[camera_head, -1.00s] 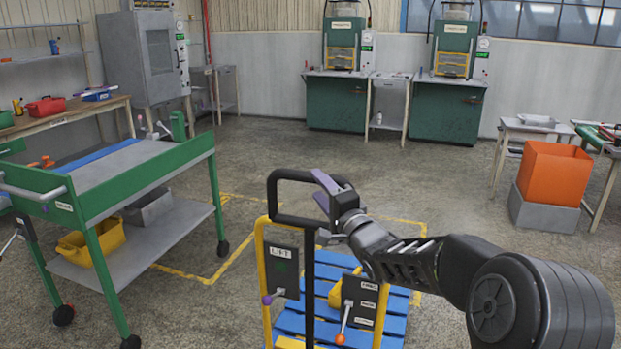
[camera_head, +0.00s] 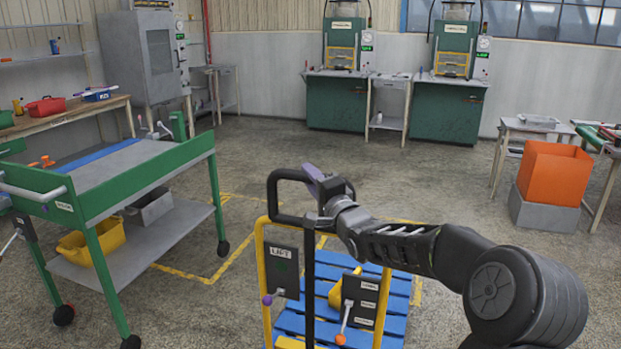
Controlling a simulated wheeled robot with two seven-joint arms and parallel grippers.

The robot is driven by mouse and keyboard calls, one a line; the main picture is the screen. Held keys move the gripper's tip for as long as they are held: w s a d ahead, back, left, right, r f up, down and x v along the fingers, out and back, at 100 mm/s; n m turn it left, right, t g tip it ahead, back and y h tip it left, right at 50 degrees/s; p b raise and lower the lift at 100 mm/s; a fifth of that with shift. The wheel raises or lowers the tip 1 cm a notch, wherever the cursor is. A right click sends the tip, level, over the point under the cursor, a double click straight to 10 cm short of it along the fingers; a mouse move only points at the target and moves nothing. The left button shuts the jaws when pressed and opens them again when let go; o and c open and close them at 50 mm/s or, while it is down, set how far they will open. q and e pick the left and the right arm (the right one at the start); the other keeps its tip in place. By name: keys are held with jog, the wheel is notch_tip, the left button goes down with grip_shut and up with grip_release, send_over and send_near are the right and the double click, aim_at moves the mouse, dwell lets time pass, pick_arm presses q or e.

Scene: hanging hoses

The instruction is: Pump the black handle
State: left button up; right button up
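The black handle (camera_head: 272,192) is an upright loop at the top of a yellow-framed lift cart (camera_head: 261,270). It stands in the lower middle of the head view. My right gripper (camera_head: 311,180) reaches in from the right and overlaps the upper right part of the loop. One purple-padded finger shows above the handle's top bar. The other finger is hard to make out, so I cannot tell whether the gripper is closed around the bar. My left gripper is out of view.
A panel marked LIFT (camera_head: 284,270) and a lever panel (camera_head: 361,300) sit on the cart, above a blue pallet (camera_head: 398,293). A green-framed trolley (camera_head: 147,166) stands left. An orange bin (camera_head: 553,177) stands right. The floor behind the cart is clear.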

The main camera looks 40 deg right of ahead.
grip_shut()
dwell(0.9)
